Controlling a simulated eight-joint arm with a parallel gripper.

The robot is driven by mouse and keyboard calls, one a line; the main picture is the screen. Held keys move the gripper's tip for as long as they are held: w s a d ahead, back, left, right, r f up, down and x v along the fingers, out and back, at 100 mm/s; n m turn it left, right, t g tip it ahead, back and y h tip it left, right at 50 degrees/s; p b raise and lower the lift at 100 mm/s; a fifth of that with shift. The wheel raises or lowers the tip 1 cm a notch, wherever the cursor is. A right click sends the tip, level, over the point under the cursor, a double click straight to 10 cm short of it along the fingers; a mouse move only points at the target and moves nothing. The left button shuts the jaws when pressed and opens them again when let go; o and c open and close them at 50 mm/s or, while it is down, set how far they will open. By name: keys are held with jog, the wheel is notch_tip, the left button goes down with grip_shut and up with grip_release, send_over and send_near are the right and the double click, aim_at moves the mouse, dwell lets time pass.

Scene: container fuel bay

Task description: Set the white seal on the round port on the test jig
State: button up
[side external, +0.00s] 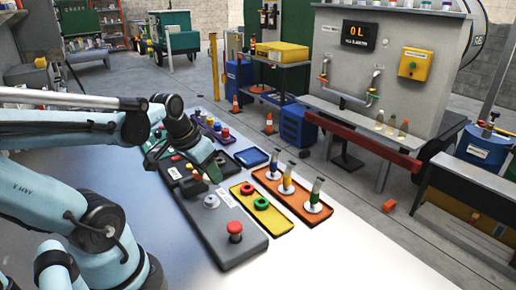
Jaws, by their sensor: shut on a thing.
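The grey test jig (215,232) lies on the near table. It carries a pale round fitting (210,201), which looks like the port, and a red push button (235,231). My gripper (208,172) reaches in from the left and hangs over the far end of the jig, behind the round fitting in the picture. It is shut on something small. The white seal is not clearly visible; its shape and tilt in the jaws are too small and hidden to tell.
A yellow tray (262,214) with red and green rings and an orange tray (270,181) with several upright coloured vials stand right of the jig. A blue tray (251,157) and dark panels with buttons lie behind. The near right tabletop (345,240) is clear.

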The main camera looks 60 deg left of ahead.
jog(key=shift+s+a+f, duration=0.2)
jog(key=shift+a, duration=0.15)
send_over(213, 198)
jog(key=s, duration=0.1)
jog(key=shift+s+d+f, duration=0.1)
jog(key=shift+f, duration=0.95)
jog(key=shift+s+f, duration=0.1)
jog(key=shift+f, duration=0.9)
jog(key=shift+f, duration=0.7)
jog(key=o, duration=1.5)
jog(key=shift+r, duration=4)
